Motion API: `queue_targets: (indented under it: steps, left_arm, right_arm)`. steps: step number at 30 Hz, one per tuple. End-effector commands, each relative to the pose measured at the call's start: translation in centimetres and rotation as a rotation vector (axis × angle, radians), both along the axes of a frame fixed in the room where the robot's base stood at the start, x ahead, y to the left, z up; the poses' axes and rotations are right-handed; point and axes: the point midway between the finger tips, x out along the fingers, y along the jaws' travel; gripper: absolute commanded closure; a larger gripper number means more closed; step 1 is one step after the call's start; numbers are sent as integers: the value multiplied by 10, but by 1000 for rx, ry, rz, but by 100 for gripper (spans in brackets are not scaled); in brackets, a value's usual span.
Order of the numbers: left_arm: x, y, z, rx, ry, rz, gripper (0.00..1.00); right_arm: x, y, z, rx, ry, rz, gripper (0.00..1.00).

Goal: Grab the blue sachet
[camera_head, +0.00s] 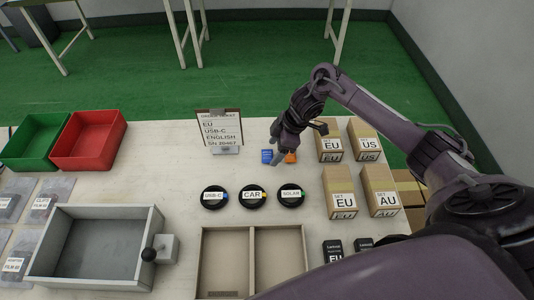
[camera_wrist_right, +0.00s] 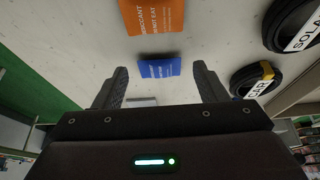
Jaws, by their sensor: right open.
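The blue sachet (camera_head: 266,156) lies flat on the table behind the row of black discs. It also shows in the right wrist view (camera_wrist_right: 160,69), centred in the gap between my fingertips. My right gripper (camera_head: 277,159) is open and points down beside the sachet, partly covering the area between it and the orange sachet (camera_head: 291,157). In the right wrist view my right gripper (camera_wrist_right: 159,72) has both fingers apart with nothing held. I cannot tell how far the fingertips are above the table. My left gripper is not in view.
Black discs labelled USB-C (camera_head: 214,197), CAR (camera_head: 252,196) and SOLAR (camera_head: 291,196) lie in front. An order sheet (camera_head: 219,126) stands behind left. Cardboard boxes (camera_head: 340,193) stand at right. A grey tray (camera_head: 97,246) and red bin (camera_head: 89,140) are at left.

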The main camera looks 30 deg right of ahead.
Motion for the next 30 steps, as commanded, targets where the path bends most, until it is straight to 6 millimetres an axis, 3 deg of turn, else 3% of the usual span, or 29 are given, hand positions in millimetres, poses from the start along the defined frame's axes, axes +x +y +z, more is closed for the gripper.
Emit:
queue_targets:
  steps: [4, 11, 22, 30]
  left_arm:
    - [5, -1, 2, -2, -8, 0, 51]
    - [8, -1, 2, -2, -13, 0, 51]
    - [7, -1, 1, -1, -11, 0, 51]
    - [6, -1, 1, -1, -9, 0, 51]
  right_arm:
    - [2, 4, -13, -2, 0, -1, 35]
    - [2, 4, -14, -2, -1, -1, 35]
    - [3, 4, -14, -2, -1, -1, 82]
    - [3, 4, -14, -2, -1, -1, 82]
